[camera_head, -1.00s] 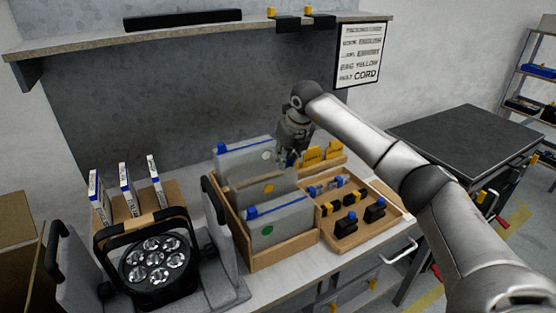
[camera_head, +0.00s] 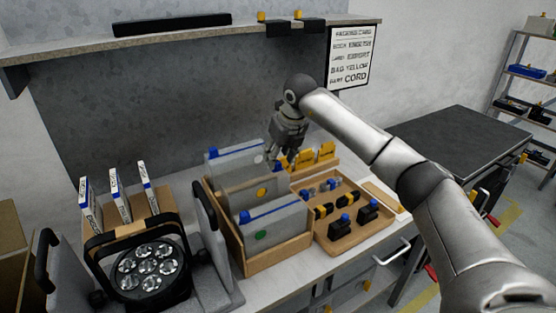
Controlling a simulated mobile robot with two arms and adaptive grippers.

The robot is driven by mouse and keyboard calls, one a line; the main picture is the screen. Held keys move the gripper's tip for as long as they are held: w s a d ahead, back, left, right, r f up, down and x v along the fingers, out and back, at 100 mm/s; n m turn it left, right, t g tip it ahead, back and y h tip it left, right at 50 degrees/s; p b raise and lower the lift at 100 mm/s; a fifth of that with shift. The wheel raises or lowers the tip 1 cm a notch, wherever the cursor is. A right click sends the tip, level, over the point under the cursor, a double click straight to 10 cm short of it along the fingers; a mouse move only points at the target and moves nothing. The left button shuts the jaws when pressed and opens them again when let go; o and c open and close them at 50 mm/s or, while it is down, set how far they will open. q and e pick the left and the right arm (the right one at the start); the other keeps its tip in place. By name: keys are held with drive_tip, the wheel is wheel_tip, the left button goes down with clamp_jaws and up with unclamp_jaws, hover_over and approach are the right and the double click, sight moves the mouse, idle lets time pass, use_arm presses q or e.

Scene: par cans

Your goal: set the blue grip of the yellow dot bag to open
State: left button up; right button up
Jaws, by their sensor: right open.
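The yellow dot bag (camera_head: 249,193) is the middle of three grey bags standing in a wooden box, with its yellow dot toward the right end. Its blue grip is not clearly seen; the area beside its right end is partly covered by my right gripper (camera_head: 276,161). The right gripper is open, pointing down just above and behind the bag's right end; I cannot tell whether it touches. The white dot bag (camera_head: 238,165) stands behind and the green dot bag (camera_head: 275,226) in front, both with blue strips along the top. My left gripper is not in view.
A wooden tray (camera_head: 338,246) with small black, blue and yellow parts lies right of the box (camera_head: 260,264). Yellow cards (camera_head: 326,152) stand behind it. A black multi-lens lamp (camera_head: 150,265) stands at left. A shelf (camera_head: 190,44) runs above the bench.

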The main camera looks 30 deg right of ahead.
drive_tip(key=v, duration=0.9)
drive_tip(key=shift+s+r, duration=0.15)
drive_tip(key=shift+r, duration=0.1)
